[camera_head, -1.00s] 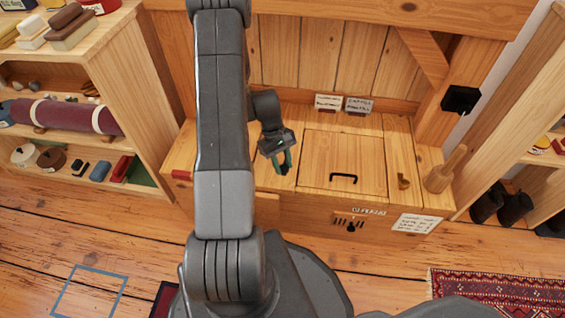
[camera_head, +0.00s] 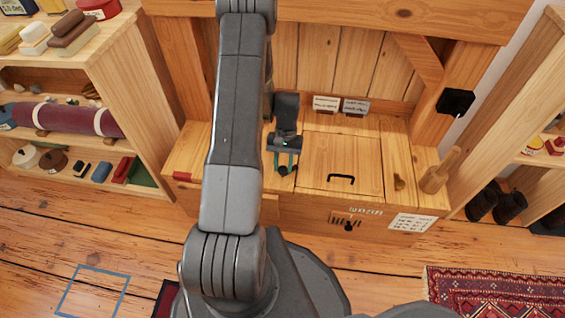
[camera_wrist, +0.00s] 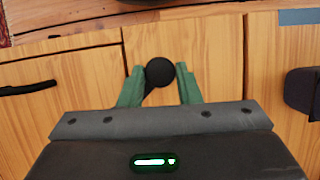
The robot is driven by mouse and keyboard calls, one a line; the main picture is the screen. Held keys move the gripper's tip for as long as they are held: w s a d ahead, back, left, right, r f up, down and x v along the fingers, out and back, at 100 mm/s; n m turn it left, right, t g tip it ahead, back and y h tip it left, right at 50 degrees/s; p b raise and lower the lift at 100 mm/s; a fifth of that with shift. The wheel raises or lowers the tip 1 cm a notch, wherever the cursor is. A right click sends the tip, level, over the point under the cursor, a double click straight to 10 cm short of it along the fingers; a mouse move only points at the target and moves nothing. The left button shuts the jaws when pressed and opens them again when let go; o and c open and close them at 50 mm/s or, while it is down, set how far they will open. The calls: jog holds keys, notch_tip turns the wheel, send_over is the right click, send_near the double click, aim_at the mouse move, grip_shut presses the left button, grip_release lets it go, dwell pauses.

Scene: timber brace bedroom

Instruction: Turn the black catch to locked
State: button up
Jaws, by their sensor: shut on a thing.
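The black catch shows in the wrist view as a round black knob (camera_wrist: 160,71) with a short dark arm running down to the left. It sits on a narrow wooden strip of the bench top, left of the lid (camera_head: 325,152) in the head view. My gripper (camera_wrist: 159,80) has its green fingers on either side of the knob and is shut on it. In the head view my gripper (camera_head: 284,164) points down at the bench top, and the knob is a small dark spot between the fingers. Any locked marking is not readable.
The lid has a black handle (camera_head: 341,178). Two small cards (camera_head: 340,105) stand at the back. A dark slider (camera_head: 348,226) and paper label (camera_head: 412,223) are on the bench front. Shelves flank the bench.

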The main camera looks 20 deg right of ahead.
jog(key=m, duration=0.2)
jog(key=m+t+y, duration=0.1)
jog(key=m, duration=0.1)
jog(key=shift+s+d+r+m+p, duration=0.1)
jog(key=shift+d+m+p, duration=0.1)
jog(key=shift+m+p, duration=0.1)
jog(key=shift+s+m+t+y, duration=0.15)
jog(key=shift+m+t, duration=0.3)
jog(key=shift+m, duration=0.55)
jog(key=shift+w+m+t+y, duration=0.15)
jog(key=shift+m+t, duration=0.3)
jog(key=shift+m, duration=0.55)
jog(key=shift+s, duration=0.1)
jog(key=o, duration=1)
jog(key=shift+c, duration=0.2)
jog(key=shift+p, duration=0.3)
jog(key=p+v, duration=0.3)
jog(key=v, duration=1)
jog(key=shift+d+r, duration=0.25)
jog(key=shift+f, duration=0.1)
